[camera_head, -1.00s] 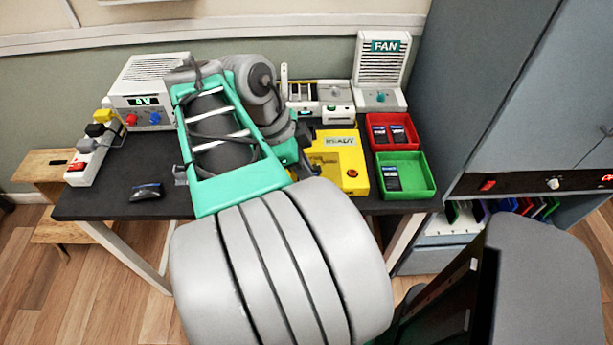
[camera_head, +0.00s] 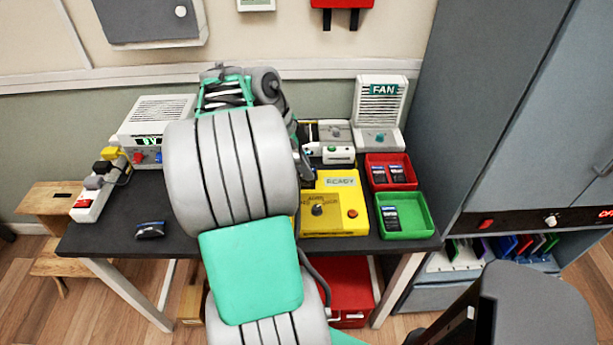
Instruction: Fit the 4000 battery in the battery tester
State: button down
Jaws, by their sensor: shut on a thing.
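The yellow battery tester (camera_head: 335,225) stands at the front of the dark table, with a display that reads READY, a dark knob and a red button. My gripper (camera_head: 306,165) shows only in part, as dark pieces at the right edge of my arm, just above the tester's back left corner. It is shut on a small dark thing, probably a battery, mostly hidden by my arm; no label on it is readable. One dark battery (camera_head: 391,218) lies in the green tray (camera_head: 418,233). Two dark batteries (camera_head: 388,175) lie in the red tray (camera_head: 410,160). I cannot read their labels.
A white fan unit (camera_head: 380,110) stands behind the trays. A white device (camera_head: 335,153) is behind the tester. At left are a white power supply (camera_head: 155,112), a power strip (camera_head: 92,198) and a small dark object (camera_head: 150,230). A grey cabinet (camera_head: 480,130) borders the right.

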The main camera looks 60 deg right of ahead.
jog(key=w+d+p, duration=0.3)
jog(key=w+d, duration=0.1)
jog(key=d, duration=0.3)
jog(key=shift+d+p, duration=0.3)
jog(key=shift+d, duration=0.1)
jog(key=shift+w+f, duration=0.1)
jog(key=shift+f, duration=0.15)
dwell(0.8)
jog(key=shift+f+b, duration=1.85)
jog(key=shift+b, duration=0.1)
jog(key=shift+f, duration=0.2)
jog(key=c, duration=1.5)
grip_release()
jog(key=shift+r, duration=0.1)
